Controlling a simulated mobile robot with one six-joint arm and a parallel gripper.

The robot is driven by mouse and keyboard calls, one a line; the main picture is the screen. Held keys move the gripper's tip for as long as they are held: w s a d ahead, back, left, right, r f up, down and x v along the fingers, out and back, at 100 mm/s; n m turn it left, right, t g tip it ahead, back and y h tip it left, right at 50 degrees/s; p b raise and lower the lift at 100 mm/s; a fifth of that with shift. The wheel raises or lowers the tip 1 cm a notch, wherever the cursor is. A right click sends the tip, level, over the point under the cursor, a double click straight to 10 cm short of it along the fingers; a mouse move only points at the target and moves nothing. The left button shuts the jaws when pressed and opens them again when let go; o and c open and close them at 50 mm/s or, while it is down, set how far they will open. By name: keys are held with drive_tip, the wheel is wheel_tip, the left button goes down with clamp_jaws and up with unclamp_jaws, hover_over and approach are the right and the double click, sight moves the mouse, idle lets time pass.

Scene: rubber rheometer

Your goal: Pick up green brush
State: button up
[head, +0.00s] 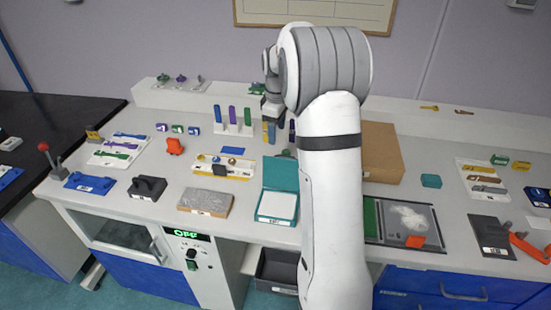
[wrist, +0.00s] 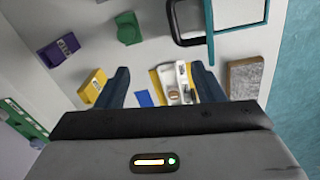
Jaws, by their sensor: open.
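No item is clear enough to be named as the green brush. In the head view, a small green item (head: 257,89) sits at the back ledge just beside my gripper (head: 271,106), and a green-handled tool (head: 110,154) lies on a white tray at the left. A green piece (wrist: 128,28) shows at the top of the wrist view, beyond the fingertips. In that view my gripper (wrist: 161,83) has its two dark fingers spread apart, with nothing held between them. My arm hides part of the bench's middle in the head view.
Upright purple and green cylinders (head: 232,115) stand left of my gripper. A teal box (head: 279,177) and a cardboard box (head: 383,152) are close by.

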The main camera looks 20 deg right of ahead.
drive_tip(key=n+b, duration=0.1)
drive_tip(key=n, duration=0.1)
hover_over(286, 151)
drive_tip(key=shift+g, duration=0.3)
drive_tip(key=f, duration=0.7)
drive_tip(key=shift+w+a+f, duration=0.15)
drive_tip(key=shift+a+f, duration=0.1)
drive_tip(key=shift+a, duration=0.1)
drive_tip(key=f, duration=0.2)
drive_tip(key=f+p, duration=0.1)
drive_tip(key=f, duration=0.4)
drive_tip(key=shift+d+f, duration=0.35)
drive_tip(key=shift+f, duration=0.05)
drive_tip(key=c, duration=1.1)
